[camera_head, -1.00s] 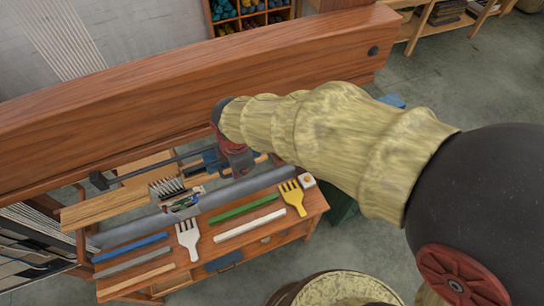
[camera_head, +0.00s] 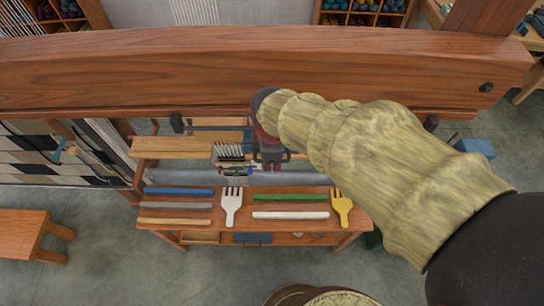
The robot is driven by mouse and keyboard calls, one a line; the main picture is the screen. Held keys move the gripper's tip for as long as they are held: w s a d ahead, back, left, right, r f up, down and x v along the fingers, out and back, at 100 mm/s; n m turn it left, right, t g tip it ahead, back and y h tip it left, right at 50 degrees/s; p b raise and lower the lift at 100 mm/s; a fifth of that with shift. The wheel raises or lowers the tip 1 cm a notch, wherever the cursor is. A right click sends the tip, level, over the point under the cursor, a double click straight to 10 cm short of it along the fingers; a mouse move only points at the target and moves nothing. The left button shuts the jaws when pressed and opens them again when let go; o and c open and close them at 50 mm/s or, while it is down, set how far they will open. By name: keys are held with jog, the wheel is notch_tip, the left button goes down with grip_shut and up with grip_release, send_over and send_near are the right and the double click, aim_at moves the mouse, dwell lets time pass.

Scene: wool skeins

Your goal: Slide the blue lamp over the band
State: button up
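A dark rail (camera_head: 205,128) with black end pieces runs across below the big wooden beam. A blue part, which looks like the blue lamp (camera_head: 248,139), shows at the left side of my gripper on this rail. Most of it is hidden. My gripper (camera_head: 269,158) hangs in front of the rail, beside or around the blue part. I cannot tell whether its fingers touch it or are closed. A small multicoloured piece, seemingly the band (camera_head: 237,171), lies lower left of my gripper, under a pale comb-like piece (camera_head: 229,152).
A wooden bench (camera_head: 180,232) in front carries blue, grey, tan, green and white sticks, a white fork (camera_head: 232,206) and a yellow fork (camera_head: 342,208). A stool (camera_head: 22,233) stands at left.

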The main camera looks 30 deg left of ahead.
notch_tip(320, 180, up, 12)
jog(key=s+d, duration=0.1)
jog(key=shift+s, duration=0.4)
jog(key=shift+d+f, duration=0.1)
jog(key=shift+f, duration=0.1)
jog(key=shift+c, duration=0.3)
